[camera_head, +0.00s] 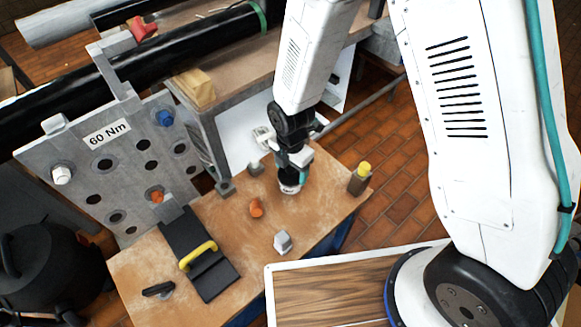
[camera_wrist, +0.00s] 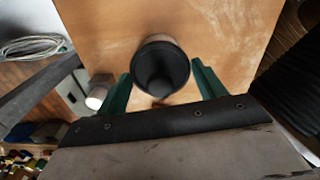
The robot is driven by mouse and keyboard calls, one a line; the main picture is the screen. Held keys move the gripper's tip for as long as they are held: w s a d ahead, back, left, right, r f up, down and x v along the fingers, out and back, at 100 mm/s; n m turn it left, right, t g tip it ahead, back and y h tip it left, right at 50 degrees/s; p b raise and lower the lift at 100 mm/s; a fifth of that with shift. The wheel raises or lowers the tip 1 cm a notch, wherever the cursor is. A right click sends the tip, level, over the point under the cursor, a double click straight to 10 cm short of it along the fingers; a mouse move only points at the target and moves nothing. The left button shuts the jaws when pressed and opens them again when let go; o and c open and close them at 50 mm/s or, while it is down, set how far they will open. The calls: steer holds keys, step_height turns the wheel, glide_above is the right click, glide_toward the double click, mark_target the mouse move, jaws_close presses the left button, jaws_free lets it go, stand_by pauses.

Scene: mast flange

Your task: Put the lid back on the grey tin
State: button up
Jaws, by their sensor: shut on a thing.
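My gripper (camera_head: 291,172) is over the far part of the wooden bench top, near its back edge. I cannot tell whether this is the grey tin or another vessel. No separate lid can be made out for sure.
A grey flange plate (camera_head: 120,165) stands at left. Bench around my gripper is mostly clear.

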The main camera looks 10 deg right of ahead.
steer(key=shift+f, duration=0.15)
stand_by(0.5)
steer(key=o, duration=1.1)
steer(key=shift+o, duration=0.2)
steer(key=shift+r, duration=3.5)
jaws_close()
